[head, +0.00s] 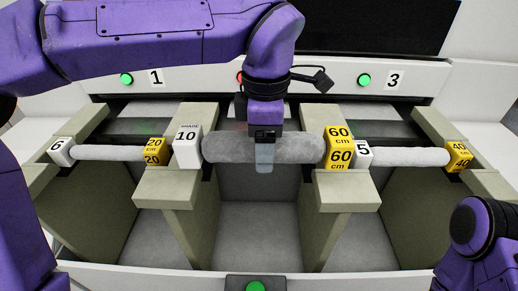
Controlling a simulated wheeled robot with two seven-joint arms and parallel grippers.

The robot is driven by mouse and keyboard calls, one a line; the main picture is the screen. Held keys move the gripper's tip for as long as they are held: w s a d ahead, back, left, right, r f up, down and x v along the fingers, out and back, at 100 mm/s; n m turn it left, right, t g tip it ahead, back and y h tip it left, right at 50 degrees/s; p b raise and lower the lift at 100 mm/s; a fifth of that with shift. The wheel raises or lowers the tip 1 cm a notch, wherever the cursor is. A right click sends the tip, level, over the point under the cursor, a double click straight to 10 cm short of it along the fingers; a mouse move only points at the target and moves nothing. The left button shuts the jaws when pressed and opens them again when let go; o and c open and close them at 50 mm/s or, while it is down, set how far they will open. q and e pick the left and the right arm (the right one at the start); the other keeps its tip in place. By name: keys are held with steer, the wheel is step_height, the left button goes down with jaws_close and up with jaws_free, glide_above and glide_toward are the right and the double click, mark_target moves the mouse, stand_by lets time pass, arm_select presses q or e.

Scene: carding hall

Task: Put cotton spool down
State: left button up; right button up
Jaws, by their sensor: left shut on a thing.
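My left gripper (264,152) points down in the middle bay and is shut on the thick grey cotton spool (226,149) near its middle. The spool lies level, left to right, with a white block marked 10 (187,147) at its left end and a yellow block marked 60 cm (339,148) at its right end. These ends are over the beige supports (190,190) on either side of the bay; I cannot tell whether they bear on them. My right gripper is not in view; only part of my right arm shows at the lower right.
Thinner pale spools span the left bay (112,153) and right bay (408,157), with marked end blocks. Green lights (126,79) show by panel numbers 1 and 3; a red light (240,77) is partly hidden by my arm. The middle bay below is empty.

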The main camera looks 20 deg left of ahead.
arm_select(q)
steer(key=w+a+f+p, duration=0.2)
steer(key=w+a+f, duration=0.2)
steer(key=w+f, duration=0.5)
step_height(320, 180, down, 2)
steer(key=shift+w+a+f, duration=0.15)
steer(key=shift+f, duration=0.05)
steer(key=shift+f, duration=0.1)
steer(key=o, duration=1.2)
step_height(320, 180, up, 12)
